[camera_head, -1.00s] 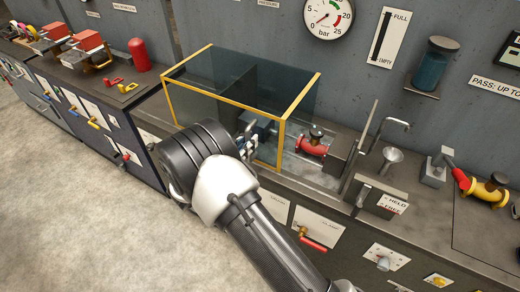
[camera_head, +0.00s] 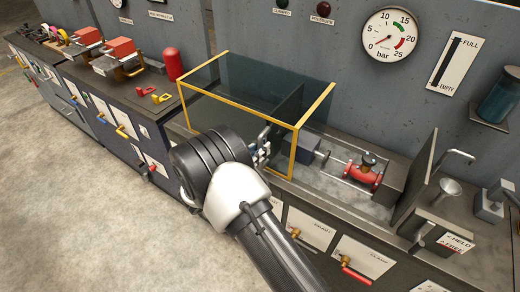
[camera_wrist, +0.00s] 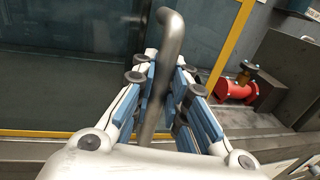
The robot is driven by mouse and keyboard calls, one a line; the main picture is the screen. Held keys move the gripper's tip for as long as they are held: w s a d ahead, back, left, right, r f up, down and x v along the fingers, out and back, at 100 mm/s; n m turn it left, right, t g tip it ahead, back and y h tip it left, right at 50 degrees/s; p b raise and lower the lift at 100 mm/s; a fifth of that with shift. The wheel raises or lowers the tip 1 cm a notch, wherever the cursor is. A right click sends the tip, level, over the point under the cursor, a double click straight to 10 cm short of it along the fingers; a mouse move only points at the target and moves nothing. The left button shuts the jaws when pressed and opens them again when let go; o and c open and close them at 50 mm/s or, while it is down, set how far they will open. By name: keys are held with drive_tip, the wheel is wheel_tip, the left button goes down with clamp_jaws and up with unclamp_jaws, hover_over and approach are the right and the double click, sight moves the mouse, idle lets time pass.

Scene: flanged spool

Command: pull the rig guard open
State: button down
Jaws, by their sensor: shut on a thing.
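The rig guard is a clear box with a yellow frame (camera_head: 298,152) on the bench, left of the red flanged spool (camera_head: 362,172). In the wrist view its yellow frame post (camera_wrist: 230,45) stands to the right of my gripper. A grey bent bar handle (camera_wrist: 170,50) passes between the fingers of my gripper (camera_wrist: 167,95), which are shut on it. In the head view my gripper (camera_head: 262,150) is at the guard's front face, partly hidden by my wrist. The red spool also shows in the wrist view (camera_wrist: 238,88), clear of the guard.
Drawers and valve handles (camera_head: 357,275) line the bench front. The floor at left is clear.

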drive_tip(key=shift+f, duration=0.1)
drive_tip(key=c, duration=1.6)
unclamp_jaws()
drive_tip(key=shift+s+a, duration=0.1)
drive_tip(key=v, duration=1.2)
